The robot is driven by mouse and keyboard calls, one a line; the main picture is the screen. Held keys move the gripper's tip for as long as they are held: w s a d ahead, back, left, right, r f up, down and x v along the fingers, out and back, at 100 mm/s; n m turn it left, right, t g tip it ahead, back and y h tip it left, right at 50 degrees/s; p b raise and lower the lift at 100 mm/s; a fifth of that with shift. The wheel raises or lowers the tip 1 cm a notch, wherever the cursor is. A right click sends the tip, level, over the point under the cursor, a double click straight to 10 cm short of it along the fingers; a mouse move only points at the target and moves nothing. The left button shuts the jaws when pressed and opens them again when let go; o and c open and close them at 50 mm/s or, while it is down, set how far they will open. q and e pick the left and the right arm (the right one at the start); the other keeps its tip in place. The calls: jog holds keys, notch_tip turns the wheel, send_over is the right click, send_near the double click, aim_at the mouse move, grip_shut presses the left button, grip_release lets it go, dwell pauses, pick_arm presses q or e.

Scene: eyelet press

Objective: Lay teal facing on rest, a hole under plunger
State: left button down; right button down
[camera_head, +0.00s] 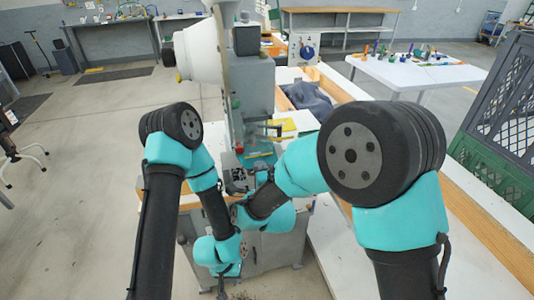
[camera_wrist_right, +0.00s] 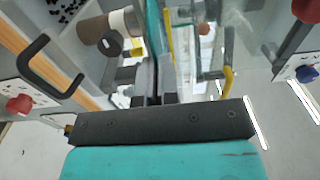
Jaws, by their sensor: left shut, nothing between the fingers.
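The teal facing (camera_head: 260,154) shows at the front of the press in the head view, near the press's work area. In the right wrist view the teal facing (camera_wrist_right: 155,28) is a narrow strip, seen nearly edge-on, running up from between the fingers. My right gripper (camera_head: 262,172) is shut on it; its fingers (camera_wrist_right: 160,84) show in the wrist view. I cannot make out the facing's holes, the plunger tip or whether the facing touches the rest. My left gripper (camera_head: 222,289) is low in front of the press cabinet, shut and empty, clear of the facing.
The grey press (camera_head: 254,90) stands in the middle, with a white round housing on its left. A wooden-edged bin (camera_head: 312,92) with dark cloth is behind it. A white table (camera_head: 415,70) with small items is at the back right. Green and grey crates stand far right.

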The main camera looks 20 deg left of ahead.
jog(key=shift+s+a+f+n+g+y, duration=0.15)
jog(key=shift+s+a+n+y, duration=0.15)
jog(key=shift+s+a, duration=0.3)
jog(key=shift+s+a+n+g+y, duration=0.15)
jog(key=shift+s+a+n+y, duration=0.15)
jog(key=shift+s+a, duration=0.25)
dwell(0.7)
jog(key=c, duration=1.3)
grip_release()
jog(key=v, duration=0.6)
jog(key=shift+s+d+r, duration=0.2)
jog(key=shift+s+d, duration=0.05)
dwell(0.4)
